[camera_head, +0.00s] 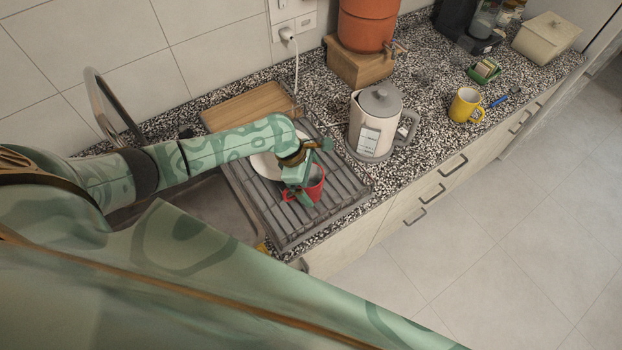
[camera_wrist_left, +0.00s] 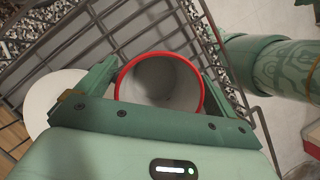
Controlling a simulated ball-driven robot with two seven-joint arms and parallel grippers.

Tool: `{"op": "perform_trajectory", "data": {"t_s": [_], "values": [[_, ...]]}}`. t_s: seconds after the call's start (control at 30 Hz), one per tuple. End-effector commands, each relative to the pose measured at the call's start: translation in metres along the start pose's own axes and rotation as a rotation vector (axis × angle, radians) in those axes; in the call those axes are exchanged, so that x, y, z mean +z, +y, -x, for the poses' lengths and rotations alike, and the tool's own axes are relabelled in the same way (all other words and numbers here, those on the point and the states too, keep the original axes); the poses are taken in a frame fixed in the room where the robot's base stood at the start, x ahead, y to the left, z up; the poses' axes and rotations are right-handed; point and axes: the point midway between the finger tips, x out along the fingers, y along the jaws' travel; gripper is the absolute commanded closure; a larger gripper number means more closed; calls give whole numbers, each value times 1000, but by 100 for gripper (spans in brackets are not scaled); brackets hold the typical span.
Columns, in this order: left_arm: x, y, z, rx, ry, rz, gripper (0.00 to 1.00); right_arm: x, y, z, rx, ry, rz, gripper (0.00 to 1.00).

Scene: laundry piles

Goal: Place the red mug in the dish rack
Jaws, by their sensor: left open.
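The red mug (camera_head: 316,187) stands on the dark dish rack (camera_head: 345,199), its open top up. In the left wrist view the mug (camera_wrist_left: 160,84) shows its red rim and pale inside, with the rack's bars (camera_wrist_left: 135,30) around it. My left gripper (camera_head: 303,180) is at the mug, open, with one finger on each side of it in the wrist view. Whether the fingers touch the mug I cannot tell. The gripper hides part of the mug in the head view. My right gripper is not in view.
A white plate (camera_head: 264,165) lies on the rack beside the mug, partly behind my arm. A kettle (camera_head: 375,123) stands close right of the rack. A wooden board (camera_head: 247,104) lies behind it, and a sink (camera_head: 200,205) is at its left. A yellow mug (camera_head: 465,105) stands further right.

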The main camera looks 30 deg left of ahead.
Motion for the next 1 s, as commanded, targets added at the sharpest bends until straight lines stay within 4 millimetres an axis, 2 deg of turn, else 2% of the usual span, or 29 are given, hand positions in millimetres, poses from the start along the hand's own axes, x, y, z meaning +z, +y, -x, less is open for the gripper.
{"op": "perform_trajectory", "data": {"t_s": [0.13,0.4,0.6,0.73,1.0], "values": [[0,1,18,2,1,-2,7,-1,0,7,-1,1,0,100],[1,1,81,2,0,-1,7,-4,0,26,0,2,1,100],[1,0,113,1,0,-1,7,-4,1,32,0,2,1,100],[1,0,120,0,0,-1,7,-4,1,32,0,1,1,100],[0,0,121,-1,-1,0,7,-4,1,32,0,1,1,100]]}}
